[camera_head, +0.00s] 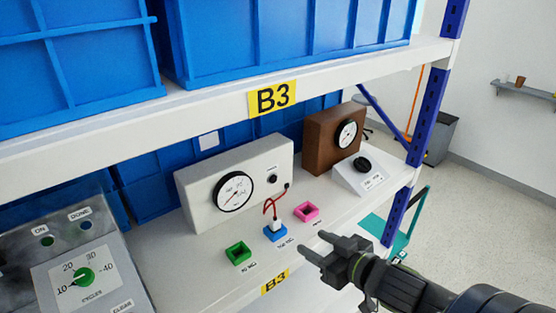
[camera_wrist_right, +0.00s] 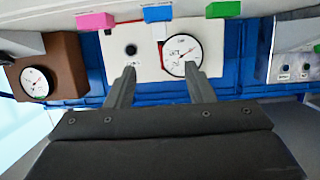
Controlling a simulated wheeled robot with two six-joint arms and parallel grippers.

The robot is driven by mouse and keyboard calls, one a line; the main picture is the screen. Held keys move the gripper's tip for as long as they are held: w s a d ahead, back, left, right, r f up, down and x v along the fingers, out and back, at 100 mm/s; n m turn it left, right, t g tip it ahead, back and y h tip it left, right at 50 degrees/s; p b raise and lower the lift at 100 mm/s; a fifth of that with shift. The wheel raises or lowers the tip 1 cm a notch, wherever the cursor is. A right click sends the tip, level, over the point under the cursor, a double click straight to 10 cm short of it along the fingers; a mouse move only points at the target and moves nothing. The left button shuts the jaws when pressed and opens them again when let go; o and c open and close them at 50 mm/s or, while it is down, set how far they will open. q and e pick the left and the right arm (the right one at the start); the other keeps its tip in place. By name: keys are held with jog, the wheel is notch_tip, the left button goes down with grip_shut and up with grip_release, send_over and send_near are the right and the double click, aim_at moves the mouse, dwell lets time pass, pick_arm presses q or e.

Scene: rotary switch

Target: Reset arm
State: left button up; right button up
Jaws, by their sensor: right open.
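My right gripper (camera_head: 318,252) reaches in from the lower right in the head view, in front of the shelf's front edge. It is open and empty, its two fingers apart. In the right wrist view the fingers (camera_wrist_right: 160,82) point toward the white gauge box (camera_wrist_right: 150,62). A grey panel (camera_head: 110,255) at the lower left has a green rotary knob (camera_head: 84,275) on a numbered dial, with ON and DONE lamps above it. The panel also shows at the right of the wrist view (camera_wrist_right: 290,68). My left gripper is not in view.
On the shelf stand the white gauge box (camera_head: 205,200), green (camera_head: 238,253), blue (camera_head: 275,233) and pink (camera_head: 306,212) blocks, a brown gauge box (camera_head: 318,128) and a white sloped knob box (camera_head: 350,182). A red cable runs to the blue block. Blue bins (camera_head: 290,40) sit above.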

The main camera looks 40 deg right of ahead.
jog(key=s+a+f+m+g+h, duration=0.1)
jog(key=s+a+f+g+h, duration=0.25)
jog(key=s+f+g, duration=1)
notch_tip(320, 180, down, 31)
jog(key=s+d+t+y+b, duration=0.1)
jog(key=s+b, duration=0.1)
jog(key=b, duration=0.2)
jog(key=s+a+f+b, duration=0.1)
jog(key=s+f+b, duration=0.1)
jog(key=s+f, duration=1.2)
notch_tip(320, 180, down, 5)
jog(key=shift+s+r+g+b, duration=0.15)
jog(key=shift+s+g+b, duration=0.15)
jog(key=shift+s+g, duration=0.15)
jog(key=shift+y, duration=0.25)
